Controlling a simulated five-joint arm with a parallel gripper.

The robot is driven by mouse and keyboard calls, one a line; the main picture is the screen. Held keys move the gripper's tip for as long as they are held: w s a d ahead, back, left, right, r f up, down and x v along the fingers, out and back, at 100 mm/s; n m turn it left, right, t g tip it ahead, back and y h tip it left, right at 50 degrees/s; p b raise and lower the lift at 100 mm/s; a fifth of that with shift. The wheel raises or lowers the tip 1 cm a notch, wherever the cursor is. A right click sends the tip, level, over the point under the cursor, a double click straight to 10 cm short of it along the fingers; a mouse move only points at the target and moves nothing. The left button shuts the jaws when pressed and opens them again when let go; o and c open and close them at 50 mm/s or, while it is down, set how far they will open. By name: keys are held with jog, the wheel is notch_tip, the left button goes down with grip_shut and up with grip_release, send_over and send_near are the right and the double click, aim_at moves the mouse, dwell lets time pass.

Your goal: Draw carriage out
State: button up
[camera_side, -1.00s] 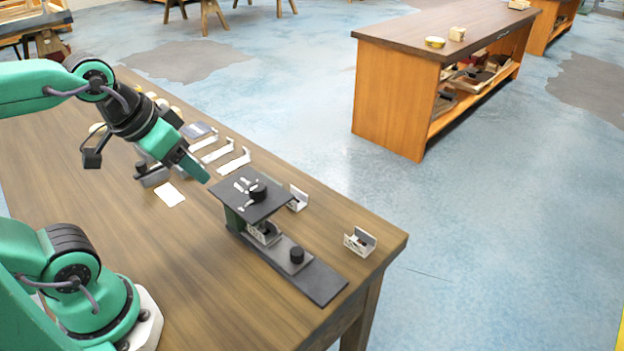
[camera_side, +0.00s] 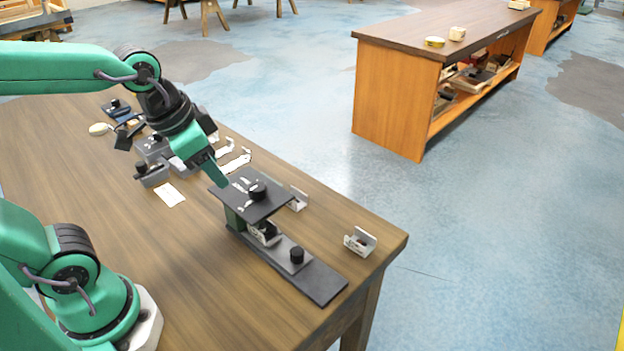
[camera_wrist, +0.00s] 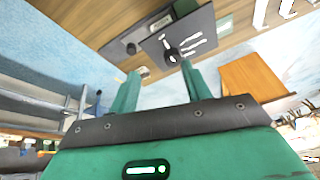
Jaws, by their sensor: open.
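A fixture stands near the table's front right corner. It has a dark flat base (camera_side: 320,283) and a raised dark top plate (camera_side: 273,204) with a black knob and white marks. A carriage with a black knob (camera_side: 297,255) sits on the base, to the right of the plate. A pale metal bracket (camera_side: 265,234) is partly hidden under the plate. My gripper (camera_side: 221,180) points down by the plate's left far edge; contact cannot be told. In the wrist view its green fingers (camera_wrist: 158,86) are apart with nothing held, and the plate (camera_wrist: 208,42) shows beyond.
A loose metal bracket (camera_side: 360,241) lies near the table's right corner; another (camera_side: 298,199) stands just behind the plate. A white card (camera_side: 169,194), a grey block (camera_side: 153,174) and several pale brackets lie further left. The table in front of the fixture is clear.

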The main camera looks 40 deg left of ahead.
jog(key=w+d+f+m+g, duration=0.2)
jog(key=w+d+f+m, duration=0.3)
jog(key=w+f+m, duration=0.1)
jog(key=m+g, duration=0.2)
jog(key=m, duration=0.4)
send_over(298, 251)
notch_tip(298, 251, down, 7)
jog(key=shift+f, duration=0.1)
jog(key=shift+f, duration=3.8)
grip_shut()
